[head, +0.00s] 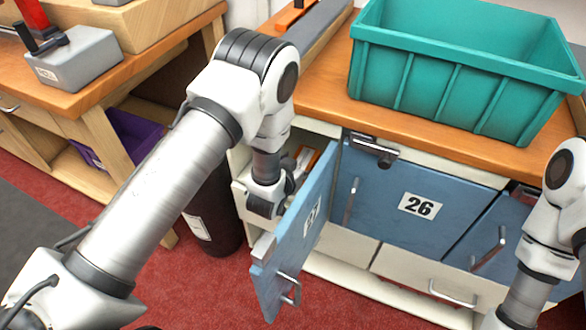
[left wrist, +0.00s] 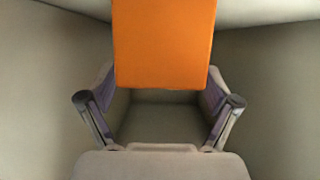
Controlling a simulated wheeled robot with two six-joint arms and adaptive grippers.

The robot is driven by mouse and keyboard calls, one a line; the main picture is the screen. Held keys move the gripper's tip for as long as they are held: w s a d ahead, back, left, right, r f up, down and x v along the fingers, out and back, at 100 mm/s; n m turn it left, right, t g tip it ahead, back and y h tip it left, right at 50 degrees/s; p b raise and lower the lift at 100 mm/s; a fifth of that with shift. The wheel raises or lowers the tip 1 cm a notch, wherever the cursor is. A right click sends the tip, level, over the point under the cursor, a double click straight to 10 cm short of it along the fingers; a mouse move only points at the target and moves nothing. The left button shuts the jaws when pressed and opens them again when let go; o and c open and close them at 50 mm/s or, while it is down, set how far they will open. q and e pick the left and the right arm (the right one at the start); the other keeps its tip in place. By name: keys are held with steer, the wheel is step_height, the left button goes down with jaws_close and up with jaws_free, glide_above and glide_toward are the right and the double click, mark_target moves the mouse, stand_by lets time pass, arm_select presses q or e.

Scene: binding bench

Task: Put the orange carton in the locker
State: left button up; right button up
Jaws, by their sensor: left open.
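The orange carton (left wrist: 164,42) shows in the left wrist view as a plain orange face, inside a grey-walled compartment. A sliver of orange also shows behind the open door in the head view. My left gripper (left wrist: 160,98) is open, its fingers to either side of the carton's lower part; I cannot tell whether they touch it. In the head view my left gripper (head: 278,186) reaches into the open locker, partly hidden by the wrist. The locker's blue door (head: 292,250), numbered 27, stands swung outward. My right arm is at the right edge, its gripper out of view.
The blue door numbered 26 (head: 375,195) is closed beside the open locker. A teal crate (head: 460,85) stands on the wooden bench top (head: 400,125) above. A dark bin (head: 213,215) stands left of the locker. Red floor is free in front.

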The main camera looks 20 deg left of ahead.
arm_select(q)
steer(key=d+p+v, duration=0.1)
steer(key=v, duration=0.9)
steer(key=s+a+f+g+y, duration=0.1)
steer(key=s+a+f+g, duration=0.25)
steer(key=s+f, duration=0.3)
steer(key=s+a+f+g, duration=0.2)
steer(key=s+f+g, duration=0.25)
steer(key=s, duration=0.25)
steer(key=s+a+f+n+g, duration=0.1)
steer(key=s+f+g, duration=0.15)
steer(key=s, duration=0.45)
steer(key=s+f+g, duration=0.1)
steer(key=s+g, duration=0.2)
steer(key=s, duration=0.4)
step_height(320, 180, up, 17)
steer(key=p, duration=1.7)
steer(key=shift+w+a+f, duration=0.2)
